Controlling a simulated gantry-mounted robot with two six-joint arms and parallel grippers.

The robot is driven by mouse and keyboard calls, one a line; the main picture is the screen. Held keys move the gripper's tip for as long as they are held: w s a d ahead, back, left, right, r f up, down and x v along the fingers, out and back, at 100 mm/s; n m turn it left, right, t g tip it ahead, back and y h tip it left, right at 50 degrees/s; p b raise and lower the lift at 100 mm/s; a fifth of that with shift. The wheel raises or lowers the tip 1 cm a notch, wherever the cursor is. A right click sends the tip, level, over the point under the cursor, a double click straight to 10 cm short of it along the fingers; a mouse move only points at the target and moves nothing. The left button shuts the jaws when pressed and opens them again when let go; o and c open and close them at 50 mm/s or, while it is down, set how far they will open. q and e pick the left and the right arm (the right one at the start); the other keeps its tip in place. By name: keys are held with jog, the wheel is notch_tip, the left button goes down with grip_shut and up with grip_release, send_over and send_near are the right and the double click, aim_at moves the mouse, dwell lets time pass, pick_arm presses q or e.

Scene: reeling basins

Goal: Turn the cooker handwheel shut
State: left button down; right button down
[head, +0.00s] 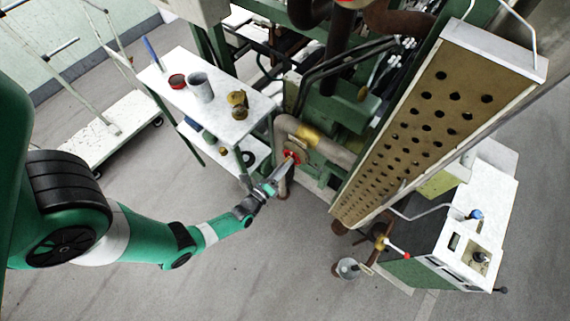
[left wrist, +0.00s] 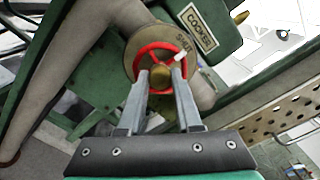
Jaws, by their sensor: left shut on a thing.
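The cooker handwheel (left wrist: 141,61) is a red ring with a brass hub, set in front of a round plate marked "SHUT". It also shows in the head view as a small red wheel (head: 291,157) on the pipework. A white mark sits on the wheel's upper right rim. In the head view my left gripper (head: 280,172) comes in from the lower left. My right gripper is not in view.
A "COOKER" label (left wrist: 201,29) is on the green body beside the wheel. A white table (head: 222,107) with cups stands left of the pipes. A long perforated trough (head: 428,132) lies to the right.

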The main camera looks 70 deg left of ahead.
pick_arm(q)
jog(key=c, duration=0.7)
grip_release()
jog(key=p+v, duration=0.1)
jog(key=v, duration=0.6)
jog(key=shift+p, duration=0.3)
